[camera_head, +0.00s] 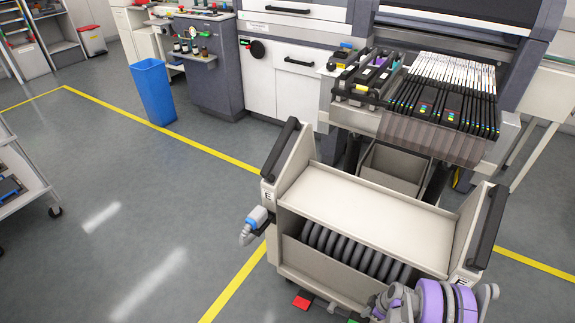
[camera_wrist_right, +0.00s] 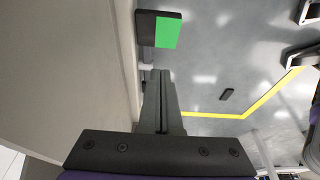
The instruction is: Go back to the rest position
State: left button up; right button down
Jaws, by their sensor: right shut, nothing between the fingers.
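My right arm (camera_head: 450,300) shows at the bottom right in the head view, with purple and grey links in front of the trolley's lower right corner. In the right wrist view my right gripper (camera_wrist_right: 160,82) has its two grey fingers together, with nothing between them. A pale trolley wall runs close along the left of the fingers there. The feeder trolley (camera_head: 375,215) stands just in front of me, with a bare top shelf and black handles on both sides. My left gripper is not in view.
A green-topped pedal (camera_wrist_right: 166,32) shows beyond the fingertips; a red pedal (camera_head: 302,302) is low on the trolley. The machine with its feeder bank (camera_head: 450,95) stands behind. A blue bin (camera_head: 152,92) is at upper left. Grey floor (camera_head: 130,190) at left is free.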

jog(key=s+a+r+m+h, duration=0.1)
jog(key=s+a+r+m, duration=0.15)
jog(key=r, duration=1.05)
jog(key=s+a+r+m, duration=0.1)
jog(key=a+r+m, duration=0.25)
jog(key=r, duration=0.85)
jog(key=s+a+r+m+t+h, duration=0.1)
jog(key=s+a+r+m, duration=0.15)
jog(key=s+r, duration=0.5)
jog(key=s+a+r+m+t+h, duration=0.1)
jog(key=s+a+r+m+t, duration=0.2)
jog(key=s, duration=0.8)
pick_arm(q)
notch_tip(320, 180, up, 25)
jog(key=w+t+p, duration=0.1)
jog(key=p, duration=2)
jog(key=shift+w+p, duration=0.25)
jog(key=shift+p, duration=0.05)
pick_arm(e)
notch_tip(320, 180, up, 26)
jog(key=w, duration=0.1)
jog(key=shift+d+f, duration=0.25)
jog(key=shift+d, duration=0.2)
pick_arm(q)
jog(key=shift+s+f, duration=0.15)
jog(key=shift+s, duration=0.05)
pick_arm(e)
jog(key=shift+s, duration=0.1)
